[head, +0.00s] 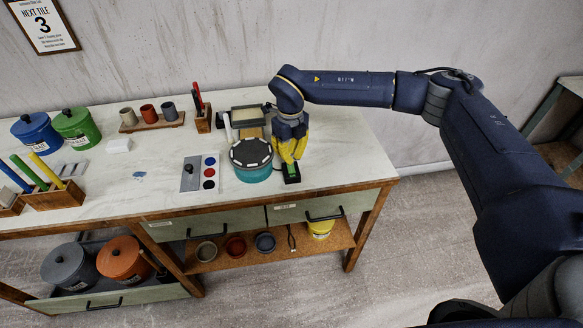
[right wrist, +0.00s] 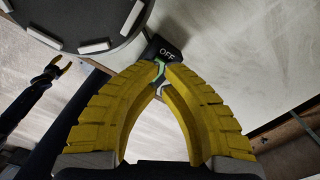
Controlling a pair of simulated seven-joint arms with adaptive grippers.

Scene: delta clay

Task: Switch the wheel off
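The wheel (head: 251,155) is a round teal pottery wheel with a dark top and pale blocks around its rim. It stands near the table's front edge, and part of it shows in the right wrist view (right wrist: 85,22). A small black switch box (head: 292,179) with a green part sits just right of it; "OFF" is printed on the box (right wrist: 165,52). My right gripper (head: 289,159) points down at the switch with its yellow fingertips together at the green part, partly hiding it. My left gripper (right wrist: 62,66) shows small at the left of the right wrist view, away from the switch.
A panel with coloured dots (head: 199,174) lies left of the wheel. A shallow tray (head: 250,120) and a tool block (head: 203,120) stand behind it. Lidded pots (head: 77,127) are at the far left. The tabletop right of my right gripper is clear.

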